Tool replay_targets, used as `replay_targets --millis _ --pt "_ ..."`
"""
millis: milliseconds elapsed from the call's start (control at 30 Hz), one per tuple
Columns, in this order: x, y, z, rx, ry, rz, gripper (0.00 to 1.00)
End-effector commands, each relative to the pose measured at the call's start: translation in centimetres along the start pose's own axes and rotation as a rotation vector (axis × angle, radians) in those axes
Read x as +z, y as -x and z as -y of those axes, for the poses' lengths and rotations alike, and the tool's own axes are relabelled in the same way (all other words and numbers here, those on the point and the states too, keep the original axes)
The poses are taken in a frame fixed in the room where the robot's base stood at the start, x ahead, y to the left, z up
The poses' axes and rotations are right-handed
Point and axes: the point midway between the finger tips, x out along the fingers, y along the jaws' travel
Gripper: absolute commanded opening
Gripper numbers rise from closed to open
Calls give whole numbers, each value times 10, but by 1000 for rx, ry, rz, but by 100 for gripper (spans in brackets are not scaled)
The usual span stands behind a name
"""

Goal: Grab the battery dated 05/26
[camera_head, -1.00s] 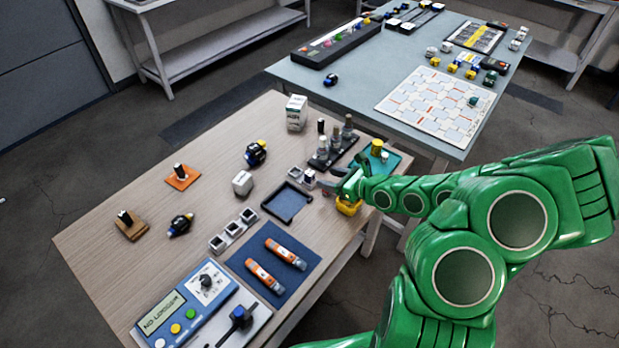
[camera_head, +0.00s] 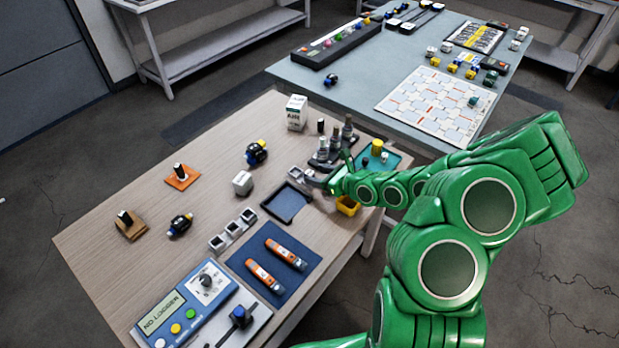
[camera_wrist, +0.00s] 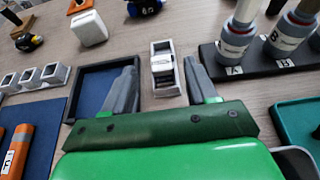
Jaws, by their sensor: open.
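My gripper (camera_head: 320,182) is open near the right side of the wooden table. In the wrist view its two grey fingers (camera_wrist: 161,63) point at a small grey holder with a pale, dark-banded piece (camera_wrist: 163,64) in it, which may be a battery. The piece appears between the fingertips; I cannot tell if they touch it. Two orange-and-grey cylinders (camera_head: 286,253) (camera_head: 264,277) with white labels lie on a blue mat; they may be batteries too. One orange cylinder (camera_wrist: 16,148) shows at the wrist view's left edge. No 05/26 date is readable.
An empty-looking dark tray (camera_wrist: 84,84) lies left of the fingers. A black rack (camera_wrist: 250,62) with upright cylinders marked A and B stands to the right. A white cube (camera_head: 242,183) stands farther left.

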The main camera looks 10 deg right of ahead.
Motion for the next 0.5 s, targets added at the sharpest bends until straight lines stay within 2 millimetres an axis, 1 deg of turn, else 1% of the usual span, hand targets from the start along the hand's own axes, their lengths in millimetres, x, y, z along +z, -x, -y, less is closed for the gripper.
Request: replay_targets --millis 33,200,333,500 --pt "0 -5 0 1 2 -1 57" --pt "0 -19 2 -2 1 1 57" --pt "0 -24 2 -3 2 1 57" --pt "0 -26 2 -3 1 1 57"
